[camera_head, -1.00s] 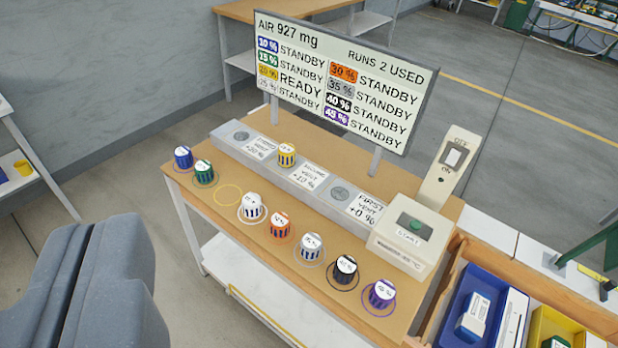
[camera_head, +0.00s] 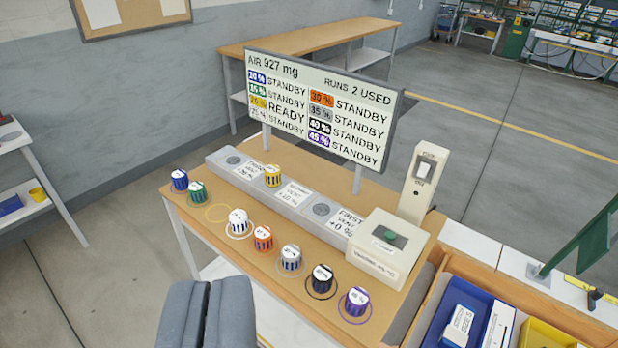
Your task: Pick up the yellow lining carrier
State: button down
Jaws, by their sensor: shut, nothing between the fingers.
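The yellow lining carrier (camera_head: 272,176) stands upright on the grey press block (camera_head: 240,176), on its second spot from the left, between two white labels. My gripper (camera_head: 208,290) shows at the bottom of the view, in front of the table's near edge and apart from the carrier. Its two grey fingers are together and hold nothing. An empty yellow ring (camera_head: 218,221) is drawn on the table top, between the green carrier and the white carrier.
Blue (camera_head: 180,180), green (camera_head: 197,192), white (camera_head: 238,222), orange (camera_head: 263,238), grey (camera_head: 291,258), black (camera_head: 321,278) and purple (camera_head: 356,301) carriers line the front. A display board (camera_head: 325,110) stands behind the block.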

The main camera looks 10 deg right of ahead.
aim_at(272, 173)
jog(key=z, duration=0.15)
jog(key=i, duration=1)
jog(key=u, duration=0.05)
